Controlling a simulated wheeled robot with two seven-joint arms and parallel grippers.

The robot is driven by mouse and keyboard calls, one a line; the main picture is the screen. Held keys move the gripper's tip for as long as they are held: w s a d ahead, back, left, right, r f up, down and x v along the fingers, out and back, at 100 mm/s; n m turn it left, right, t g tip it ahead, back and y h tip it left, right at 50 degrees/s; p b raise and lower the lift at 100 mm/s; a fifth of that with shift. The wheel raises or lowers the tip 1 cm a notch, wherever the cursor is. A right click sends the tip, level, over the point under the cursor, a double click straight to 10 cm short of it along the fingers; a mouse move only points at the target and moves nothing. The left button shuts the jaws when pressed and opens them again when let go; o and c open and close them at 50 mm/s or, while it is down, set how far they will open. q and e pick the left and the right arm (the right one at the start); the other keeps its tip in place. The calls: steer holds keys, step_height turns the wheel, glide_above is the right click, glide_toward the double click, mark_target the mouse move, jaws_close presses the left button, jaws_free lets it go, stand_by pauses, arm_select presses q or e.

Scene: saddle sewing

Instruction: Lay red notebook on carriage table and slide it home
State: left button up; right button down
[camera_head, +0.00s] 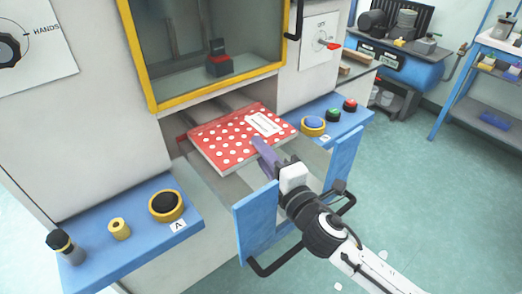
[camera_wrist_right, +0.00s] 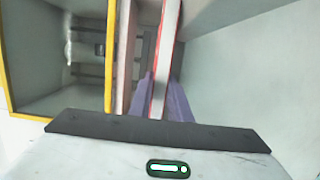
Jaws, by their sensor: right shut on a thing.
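The red notebook (camera_head: 222,145) has white polka dots and a white label. It lies about level over the carriage opening, below the yellow-framed window. My right gripper (camera_head: 265,150), with purple fingers, is shut on the notebook's near edge. In the right wrist view the notebook (camera_wrist_right: 163,60) shows edge-on, between the purple fingers (camera_wrist_right: 161,98). The pale carriage table (camera_head: 215,187) shows partly below the notebook, behind blue front panels (camera_head: 256,217). The notebook hides much of it, and I cannot tell whether they touch. My left gripper is not in view.
A blue ledge (camera_head: 130,232) at left carries a black button, a yellow spool-like part and a dark knob. Another blue ledge (camera_head: 345,117) at right carries several buttons. A black handle (camera_head: 275,268) sticks out at the front. Open floor lies to the right.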

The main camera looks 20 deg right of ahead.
steer(key=shift+f, duration=0.15)
steer(key=c, duration=1.6)
jaws_free()
steer(key=shift+o, duration=0.2)
steer(key=shift+f, duration=0.25)
steer(key=s+d+b, duration=0.1)
steer(key=s+d, duration=0.2)
steer(key=s, duration=0.6)
steer(key=shift+s+d, duration=0.25)
